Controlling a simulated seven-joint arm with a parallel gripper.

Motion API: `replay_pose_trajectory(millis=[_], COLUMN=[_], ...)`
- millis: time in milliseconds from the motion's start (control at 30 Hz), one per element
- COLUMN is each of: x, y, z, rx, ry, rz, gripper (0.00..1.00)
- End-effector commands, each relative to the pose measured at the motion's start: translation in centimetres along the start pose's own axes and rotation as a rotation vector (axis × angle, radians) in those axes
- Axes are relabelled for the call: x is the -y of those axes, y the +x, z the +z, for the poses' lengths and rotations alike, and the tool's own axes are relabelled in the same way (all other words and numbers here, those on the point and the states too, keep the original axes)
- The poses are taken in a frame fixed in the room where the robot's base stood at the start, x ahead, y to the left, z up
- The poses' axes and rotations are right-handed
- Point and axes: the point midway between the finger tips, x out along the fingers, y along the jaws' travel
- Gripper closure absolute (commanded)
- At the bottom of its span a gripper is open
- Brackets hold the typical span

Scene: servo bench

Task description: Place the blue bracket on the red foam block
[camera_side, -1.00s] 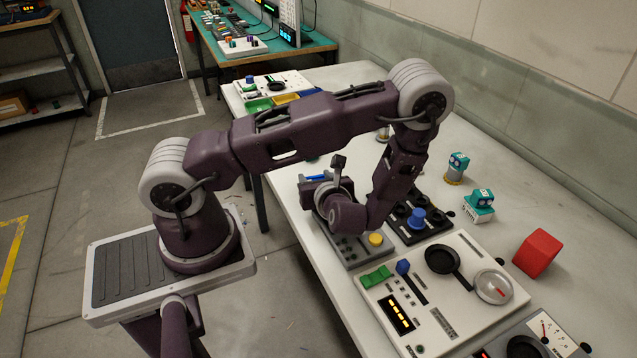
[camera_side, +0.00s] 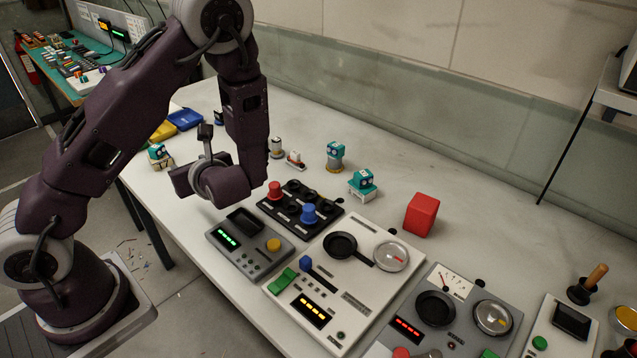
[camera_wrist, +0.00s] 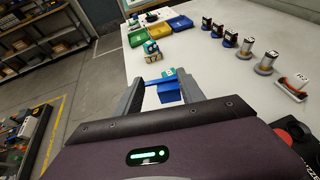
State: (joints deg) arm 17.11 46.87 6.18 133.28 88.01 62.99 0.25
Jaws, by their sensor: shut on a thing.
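The red foam block (camera_side: 421,214) is a plain red cube on the bench, right of centre in the side view, with nothing on it. My gripper (camera_wrist: 155,92) is shut on the blue bracket (camera_wrist: 170,97), which shows between the fingers in the wrist view. A small teal part shows just above the bracket there; I cannot tell whether it is attached or behind. In the side view my gripper (camera_side: 182,182) is at the bench's left part, well left of the block; the bracket is hidden there.
Teal servos (camera_side: 335,154) (camera_side: 363,181) stand on the bench between my gripper and the block. A black knob panel (camera_side: 300,208), a grey panel (camera_side: 248,243) and a white panel (camera_side: 340,280) lie in front. Yellow and blue trays (camera_side: 185,119) are at the back left.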

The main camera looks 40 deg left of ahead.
Motion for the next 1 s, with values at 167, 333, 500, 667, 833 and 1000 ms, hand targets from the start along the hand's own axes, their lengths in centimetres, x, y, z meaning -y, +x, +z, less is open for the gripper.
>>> replay_pose_trajectory(millis=[167, 333, 500, 667, 833, 1000], x=[3.7, 11.0, 19.8, 27.8, 33.4, 35.7], y=[-0.8, -3.5, -9.0, -17.1, -26.1, -31.9], z=[-1.3, -3.4, -5.1, -5.9, -5.8, -5.4], rx=[0.001, 0.001, 0.001, 0.004, 0.004, 0.004], ry=[0.035, 0.111, 0.214, 0.33, 0.44, 0.507], rz=[-0.089, -0.279, -0.537, -0.82, -1.084, -1.236], gripper=[0.91, 0.91, 0.91, 0.91, 0.91, 0.91])
